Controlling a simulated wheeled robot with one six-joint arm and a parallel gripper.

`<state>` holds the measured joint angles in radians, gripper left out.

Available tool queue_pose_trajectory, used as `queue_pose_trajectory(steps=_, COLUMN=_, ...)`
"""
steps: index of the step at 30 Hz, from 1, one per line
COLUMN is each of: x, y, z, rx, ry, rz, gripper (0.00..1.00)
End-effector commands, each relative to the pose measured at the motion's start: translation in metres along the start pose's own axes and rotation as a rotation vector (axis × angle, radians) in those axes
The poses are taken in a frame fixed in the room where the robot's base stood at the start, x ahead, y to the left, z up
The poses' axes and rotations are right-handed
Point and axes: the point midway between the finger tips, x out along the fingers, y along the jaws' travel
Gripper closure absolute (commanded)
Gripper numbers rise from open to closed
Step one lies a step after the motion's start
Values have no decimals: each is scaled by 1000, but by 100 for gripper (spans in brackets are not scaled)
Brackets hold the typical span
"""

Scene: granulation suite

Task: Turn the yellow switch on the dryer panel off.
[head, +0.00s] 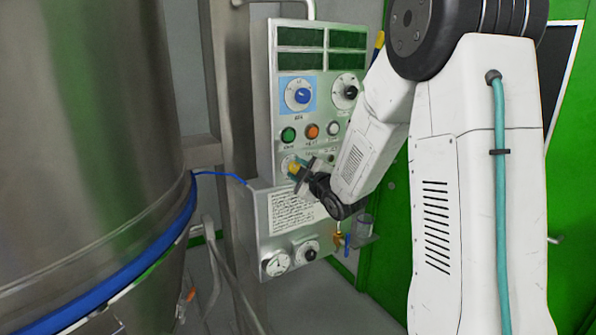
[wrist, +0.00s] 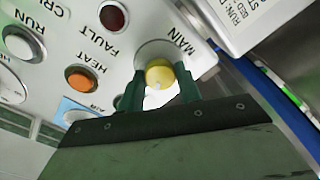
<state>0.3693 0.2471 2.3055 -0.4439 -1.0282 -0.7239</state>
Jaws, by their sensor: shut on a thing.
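The dryer panel (head: 262,120) is a grey upright box with displays, dials and buttons. The yellow switch (head: 294,167) sits low on its upper part, at the left. In the wrist view the yellow switch (wrist: 159,73) is a round knob on a pale disc beside the label MAIN. My gripper (head: 301,174) is at the panel, its two dark green fingers (wrist: 159,88) shut on either side of the yellow switch. The wrist hides part of the panel around it. The switch's pointer direction cannot be read.
A blue knob (head: 303,96), a black knob (head: 350,92), a green button (head: 289,134) and an orange button (head: 312,131) are above the switch. Gauges (head: 276,264) sit below. A large steel vessel (head: 90,130) with a blue band stands close at the left.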

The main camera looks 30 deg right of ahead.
Motion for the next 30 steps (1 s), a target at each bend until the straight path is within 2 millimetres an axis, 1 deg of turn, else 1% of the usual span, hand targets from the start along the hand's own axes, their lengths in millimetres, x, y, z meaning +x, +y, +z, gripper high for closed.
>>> queue_pose_trajectory(steps=6, x=0, y=0, z=0, rx=-40, ry=0, rz=-1, gripper=89)
queue_pose_trajectory(steps=18, x=0, y=-1, z=0, rx=-46, ry=-1, rz=-1, gripper=89)
queue_pose_trajectory(steps=19, x=0, y=-1, z=0, rx=-46, ry=-1, rz=-1, gripper=63)
queue_pose_trajectory(steps=20, x=0, y=-1, z=0, rx=-46, ry=-1, rz=-1, gripper=55)
queue_pose_trajectory(steps=21, x=0, y=-1, z=0, rx=-46, ry=-1, rz=-1, gripper=44)
queue_pose_trajectory(steps=30, x=-2, y=0, z=0, rx=-45, ry=-1, rz=-1, gripper=44)
